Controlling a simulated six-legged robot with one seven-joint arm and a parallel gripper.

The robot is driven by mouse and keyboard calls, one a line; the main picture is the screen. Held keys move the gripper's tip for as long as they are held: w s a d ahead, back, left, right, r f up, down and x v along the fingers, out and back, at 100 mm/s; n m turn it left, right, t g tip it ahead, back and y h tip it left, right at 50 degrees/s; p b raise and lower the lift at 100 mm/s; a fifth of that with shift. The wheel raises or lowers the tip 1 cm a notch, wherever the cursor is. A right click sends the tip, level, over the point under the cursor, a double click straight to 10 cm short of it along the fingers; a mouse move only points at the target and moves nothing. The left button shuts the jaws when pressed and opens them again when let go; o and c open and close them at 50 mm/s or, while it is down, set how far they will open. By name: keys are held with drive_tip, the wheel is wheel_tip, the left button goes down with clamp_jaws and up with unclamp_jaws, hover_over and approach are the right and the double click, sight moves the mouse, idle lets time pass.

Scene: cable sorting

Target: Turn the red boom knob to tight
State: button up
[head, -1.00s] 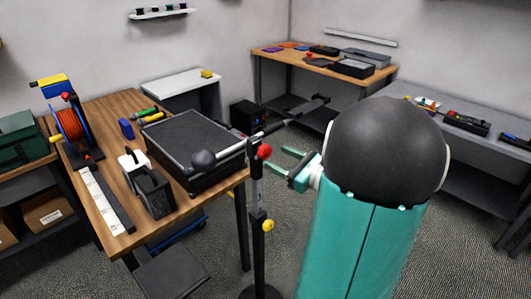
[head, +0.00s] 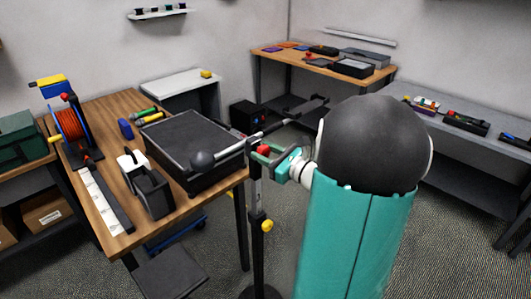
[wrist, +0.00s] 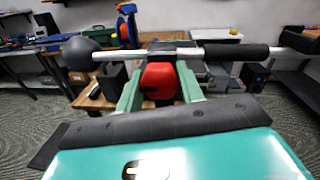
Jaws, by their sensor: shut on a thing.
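The red boom knob (head: 263,150) sits at the top of a black stand (head: 256,205), just under the boom (head: 262,134). In the wrist view the red knob (wrist: 160,80) is between the two green fingers of my gripper (wrist: 159,92). My gripper (head: 267,156) is shut on the knob, with a finger on each side. The boom runs sideways above the knob, with a black ball (wrist: 78,52) at its left end and a black sleeve (wrist: 236,51) on its right part. I cannot tell how tight the knob is.
A yellow knob (head: 267,226) is lower on the stand. A wooden table (head: 113,115) on the left holds a black case (head: 191,140), an orange cable reel (head: 70,126) and a white power strip (head: 101,200). Another wooden table (head: 375,77) and a grey bench (head: 468,161) stand behind.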

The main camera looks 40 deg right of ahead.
drive_tip(key=shift+m, duration=0.4)
drive_tip(key=m, duration=0.3)
drive_tip(key=shift+m, duration=0.4)
drive_tip(key=m, duration=0.4)
drive_tip(key=shift+m+t, duration=0.3)
drive_tip(key=shift+t, duration=0.1)
drive_tip(key=m, duration=0.5)
drive_tip(key=shift+h, duration=0.4)
drive_tip(key=m, duration=0.4)
drive_tip(key=shift+m+t+h, duration=0.3)
drive_tip(key=shift+h, duration=0.1)
drive_tip(key=o, duration=1)
drive_tip(key=shift+s, duration=0.1)
drive_tip(key=shift+f, duration=0.1)
